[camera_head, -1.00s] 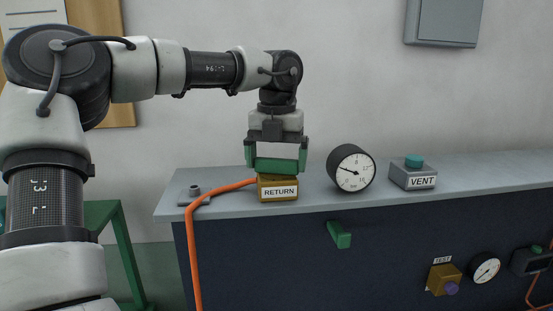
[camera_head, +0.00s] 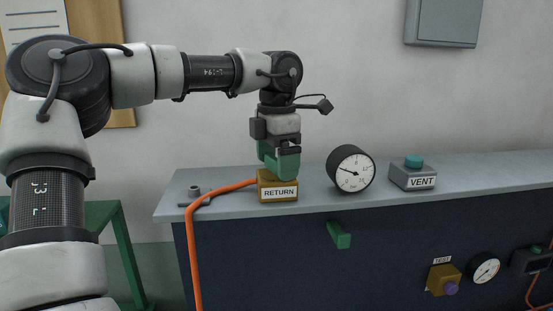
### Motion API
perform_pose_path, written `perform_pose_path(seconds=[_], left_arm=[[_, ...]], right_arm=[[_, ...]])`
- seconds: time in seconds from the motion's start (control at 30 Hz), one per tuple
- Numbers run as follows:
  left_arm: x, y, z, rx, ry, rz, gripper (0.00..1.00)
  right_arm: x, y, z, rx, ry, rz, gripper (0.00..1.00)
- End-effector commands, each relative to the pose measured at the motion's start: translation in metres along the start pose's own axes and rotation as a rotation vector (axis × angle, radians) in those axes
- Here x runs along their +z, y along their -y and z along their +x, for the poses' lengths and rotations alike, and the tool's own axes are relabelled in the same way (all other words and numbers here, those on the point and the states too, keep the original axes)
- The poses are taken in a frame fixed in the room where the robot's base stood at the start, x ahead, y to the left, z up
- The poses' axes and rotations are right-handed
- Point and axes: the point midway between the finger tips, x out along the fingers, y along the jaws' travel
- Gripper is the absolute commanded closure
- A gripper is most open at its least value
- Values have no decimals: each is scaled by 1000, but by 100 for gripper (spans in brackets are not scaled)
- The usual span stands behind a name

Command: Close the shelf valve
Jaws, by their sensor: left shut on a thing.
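The valve on the shelf is a brass-coloured box labelled RETURN (camera_head: 278,191), with an orange hose (camera_head: 230,189) running to its left side. A green handle (camera_head: 282,166) sits on top of the box. My left gripper (camera_head: 279,148) points down over the box and is shut on the green handle, partly covering it. The handle now shows narrower, turned relative to the box front. My right gripper is not in view.
A round gauge (camera_head: 351,169) and a grey VENT box (camera_head: 413,177) with a teal button stand to the right on the shelf (camera_head: 320,196). A green lever (camera_head: 339,235), a TEST box (camera_head: 443,279) and another gauge (camera_head: 484,268) are on the dark front below.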

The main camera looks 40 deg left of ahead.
Motion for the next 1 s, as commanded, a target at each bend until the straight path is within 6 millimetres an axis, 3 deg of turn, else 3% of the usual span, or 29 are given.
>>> perform_pose_path(seconds=[0.4,1.0], left_arm=[[0,0,-2,2,2,249,30],[0,0,-2,2,4,312,30]], right_arm=[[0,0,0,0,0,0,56],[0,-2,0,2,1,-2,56]])
